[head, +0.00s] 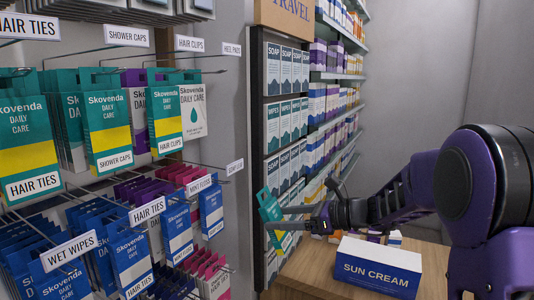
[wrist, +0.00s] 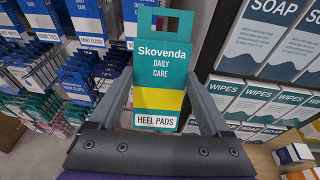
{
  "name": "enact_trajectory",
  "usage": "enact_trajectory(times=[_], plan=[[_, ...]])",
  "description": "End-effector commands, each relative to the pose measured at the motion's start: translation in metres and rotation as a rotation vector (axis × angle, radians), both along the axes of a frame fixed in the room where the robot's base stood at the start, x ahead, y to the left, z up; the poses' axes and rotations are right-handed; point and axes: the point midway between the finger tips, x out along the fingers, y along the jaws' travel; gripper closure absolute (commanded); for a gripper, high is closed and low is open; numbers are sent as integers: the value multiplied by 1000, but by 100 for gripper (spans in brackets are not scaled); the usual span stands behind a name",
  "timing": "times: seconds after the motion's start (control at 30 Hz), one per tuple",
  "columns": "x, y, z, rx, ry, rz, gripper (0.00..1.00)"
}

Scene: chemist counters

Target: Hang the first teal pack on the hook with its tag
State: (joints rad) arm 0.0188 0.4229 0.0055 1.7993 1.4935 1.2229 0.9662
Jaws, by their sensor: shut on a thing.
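A teal pack with a yellow band and the label "HEEL PADS" (wrist: 160,75) is held upright between the two fingers of my gripper (wrist: 160,95) in the wrist view. Its hang-hole tab points up. In the head view the same pack (head: 269,207) is tilted at the end of my gripper (head: 287,217), in front of the soap and wipes shelf. The "HEEL PADS" tag (head: 231,49) is at the upper right of the hook rack, above and left of my gripper and apart from the pack. A wire hook (head: 207,71) shows below it; which packs hang on it is unclear.
Teal, white and blue packs hang on neighbouring hooks, including a white pack (head: 193,112). A "SOAP" and "WIPES" shelf (head: 258,100) stands right of the rack. A sun cream box (head: 378,267) sits on a wooden counter (head: 310,268) below my arm.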

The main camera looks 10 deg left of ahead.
Motion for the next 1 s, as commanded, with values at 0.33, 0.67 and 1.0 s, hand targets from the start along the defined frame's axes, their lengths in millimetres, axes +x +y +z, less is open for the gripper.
enact_trajectory(times=[0.33, 0.67, 1.0], plan=[[-25, 28, 197, 304, -107, -120, 73], [-50, 31, 273, 398, -124, -80, 73], [-52, 32, 273, 400, -122, -80, 73]])
